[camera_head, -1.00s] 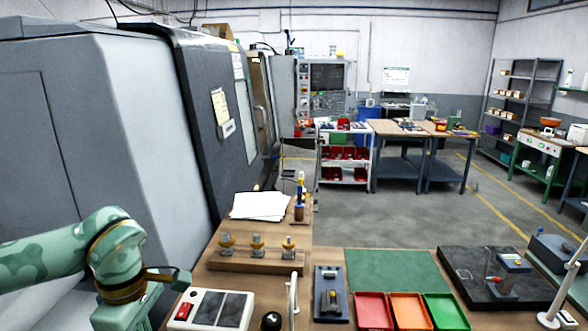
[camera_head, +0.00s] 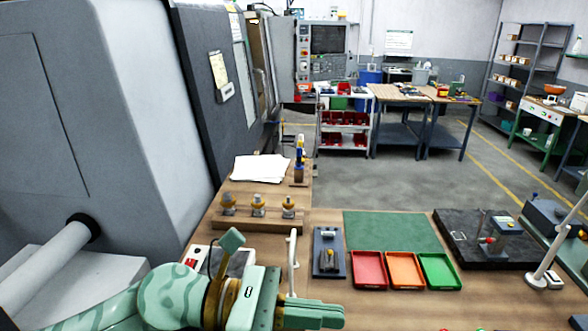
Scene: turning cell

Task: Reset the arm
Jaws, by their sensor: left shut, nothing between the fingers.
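My left arm comes in from the lower left of the head view, in mottled green. Its gripper (camera_head: 312,314) points to the right at the bottom of the picture, over the near part of the bench. The fingers lie together with nothing between them. The arm and gripper cover part of a white control box (camera_head: 238,262) with a red button. My right gripper is not in the picture.
A wooden rack (camera_head: 255,220) holds several knobbed holders. Red (camera_head: 369,284), orange (camera_head: 404,284) and green (camera_head: 439,284) trays stand before a green mat (camera_head: 390,231). A dark plate (camera_head: 470,255) with a fixture is at right. The lathe (camera_head: 80,110) fills the left.

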